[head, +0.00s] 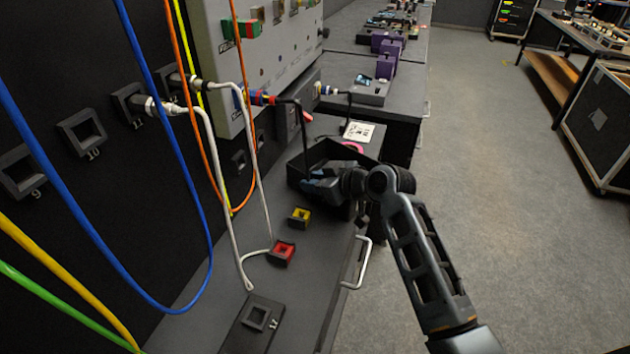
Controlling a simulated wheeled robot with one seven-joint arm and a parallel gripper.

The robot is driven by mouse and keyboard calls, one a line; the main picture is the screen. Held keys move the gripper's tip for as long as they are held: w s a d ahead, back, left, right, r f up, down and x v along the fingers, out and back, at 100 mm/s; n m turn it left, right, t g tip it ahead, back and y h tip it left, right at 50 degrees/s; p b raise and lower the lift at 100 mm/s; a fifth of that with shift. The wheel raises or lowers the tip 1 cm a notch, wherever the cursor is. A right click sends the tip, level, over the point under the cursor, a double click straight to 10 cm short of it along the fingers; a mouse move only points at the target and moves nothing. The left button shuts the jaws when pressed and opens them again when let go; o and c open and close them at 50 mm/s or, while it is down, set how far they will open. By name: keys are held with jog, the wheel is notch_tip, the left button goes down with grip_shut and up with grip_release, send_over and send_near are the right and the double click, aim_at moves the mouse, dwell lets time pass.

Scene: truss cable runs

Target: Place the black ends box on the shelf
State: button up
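A black open-topped box (308,160), which I take to be the ends box, is at the middle of the head view. It is over or on the far part of a dark grey shelf-like surface (300,300); I cannot tell if it touches. My gripper (338,188) is at the box's near right side, and my arm comes in from the lower right. Bluish-grey parts show at the near side of the box; I cannot tell whether they are its contents or my gripper. The fingertips are hidden, so their grip does not show.
A yellow block (299,216), a red block (281,253) and a black square socket (257,317) are on the surface nearer. Blue, orange, yellow and white cables hang at the left before the black panel (60,180). A metal handle (357,265) sticks out at the right edge. Grey floor (490,200) is clear.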

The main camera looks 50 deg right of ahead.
jog(key=shift+o, duration=0.4)
jog(key=shift+r, duration=0.15)
jog(key=d+v, duration=0.1)
jog(key=v, duration=1.1)
jog(key=s+a+f+m+h, duration=0.1)
jog(key=s+a+f, duration=0.2)
jog(key=s+a, duration=0.2)
jog(key=s+a+f+h, duration=0.1)
jog(key=s+a+f, duration=0.2)
jog(key=s+a, duration=0.3)
jog(key=s+a+r+t+y, duration=0.1)
jog(key=s+a+r, duration=0.3)
jog(key=s+a, duration=0.2)
jog(key=s+a+r+t+y, duration=0.1)
jog(key=s+a+r, duration=0.3)
jog(key=s, duration=0.5)
jog(key=a, duration=0.2)
jog(key=shift+a+n+t+y, duration=0.3)
